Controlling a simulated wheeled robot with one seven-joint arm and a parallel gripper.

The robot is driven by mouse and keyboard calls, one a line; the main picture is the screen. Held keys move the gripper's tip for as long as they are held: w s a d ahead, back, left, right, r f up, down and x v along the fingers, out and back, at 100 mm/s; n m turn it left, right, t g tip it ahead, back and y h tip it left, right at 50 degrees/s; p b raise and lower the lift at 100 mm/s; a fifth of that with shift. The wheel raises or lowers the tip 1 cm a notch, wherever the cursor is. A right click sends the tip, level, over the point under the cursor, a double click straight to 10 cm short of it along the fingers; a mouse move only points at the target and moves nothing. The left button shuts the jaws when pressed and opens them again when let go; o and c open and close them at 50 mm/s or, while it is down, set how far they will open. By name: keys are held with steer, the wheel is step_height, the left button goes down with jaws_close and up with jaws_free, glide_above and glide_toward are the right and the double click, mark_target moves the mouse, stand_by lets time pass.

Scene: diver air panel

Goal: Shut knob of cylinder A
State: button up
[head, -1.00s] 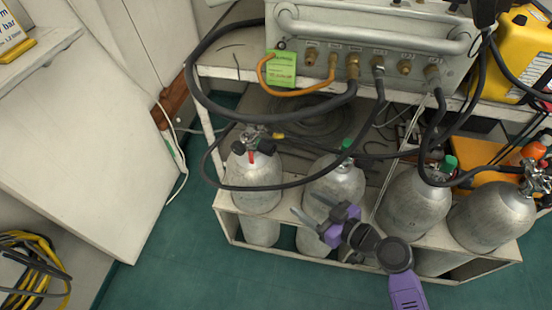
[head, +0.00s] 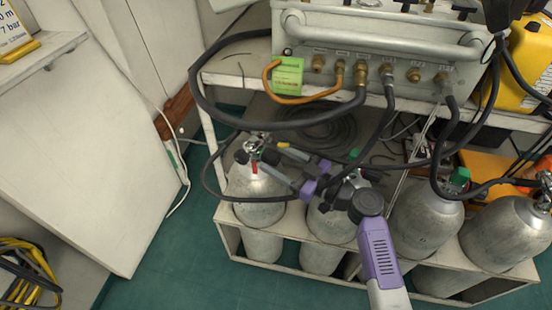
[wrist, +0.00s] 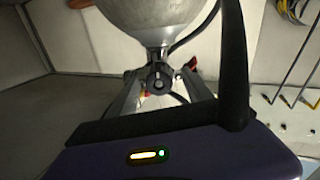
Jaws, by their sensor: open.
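The leftmost grey cylinder (head: 255,208) stands in the rack with a chrome valve (head: 254,144) on top, a red tag (head: 254,167) and a dark knob (head: 241,156) on its left side. No letter on it can be read. My gripper (head: 271,158) is open and reaches in from the right at valve height, fingers pointing left. In the wrist view the cylinder (wrist: 155,18) hangs at the top, inverted, and a dark round knob (wrist: 158,83) lies between my two spread fingers. I cannot tell whether the fingers touch it.
Several more cylinders (head: 425,215) stand to the right in the white rack (head: 300,258). Black hoses loop close above and around the valves. A grey panel box (head: 390,45) sits on the shelf above. Green floor (head: 170,270) is free at the left front.

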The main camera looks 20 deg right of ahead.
steer(key=shift+w+a, duration=0.25)
steer(key=shift+w, duration=0.1)
jaws_close()
